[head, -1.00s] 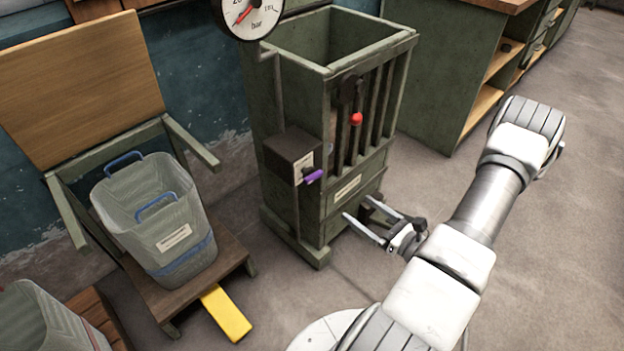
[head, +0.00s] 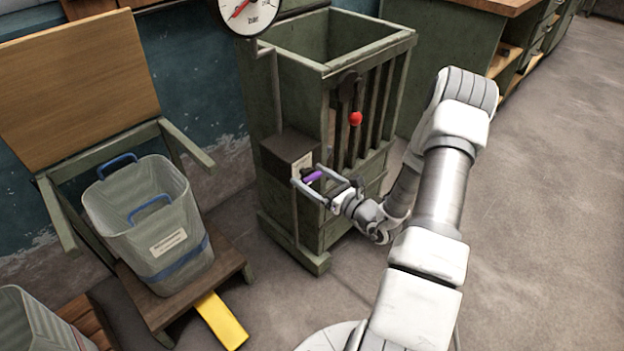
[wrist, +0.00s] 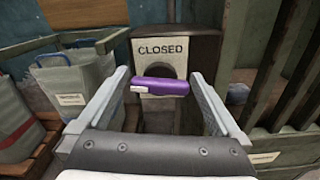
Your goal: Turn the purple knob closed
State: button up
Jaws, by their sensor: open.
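The purple knob (head: 314,176) is a bar-shaped handle on the front of a dark box (head: 290,150) fixed to the green slatted bin. In the wrist view the knob (wrist: 165,86) lies nearly level, with a white mark at its left end. A pale plate (wrist: 160,50) behind it reads "CLOSED" above a dark round opening or hub. My gripper (head: 308,176) is open, with one finger on each side of the knob. In the wrist view the fingers (wrist: 159,77) stand left and right of it, with a gap on both sides.
The green slatted bin (head: 262,110) carries a red knob (head: 355,119) on a dark lever. A gauge (head: 250,12) hangs above. A clear tub with blue handles (head: 150,225) stands on a wooden stand at left, above a yellow pedal (head: 221,320). Floor at right is clear.

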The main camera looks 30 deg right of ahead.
jog(key=c, duration=1.2)
jog(key=shift+o, duration=0.2)
jog(key=shift+m+p, duration=0.3)
jog(key=m+p, duration=0.3)
jog(key=shift+r, duration=0.15)
jog(key=m+p, duration=0.3)
jog(key=m, duration=0.2)
jog(key=shift+p, duration=0.35)
jog(key=m+p, duration=0.2)
jog(key=m, duration=0.2)
jog(key=m+p, duration=0.1)
jog(key=m, duration=0.2)
jog(key=shift+f+m, duration=0.3)
jog(key=shift+p, duration=0.3)
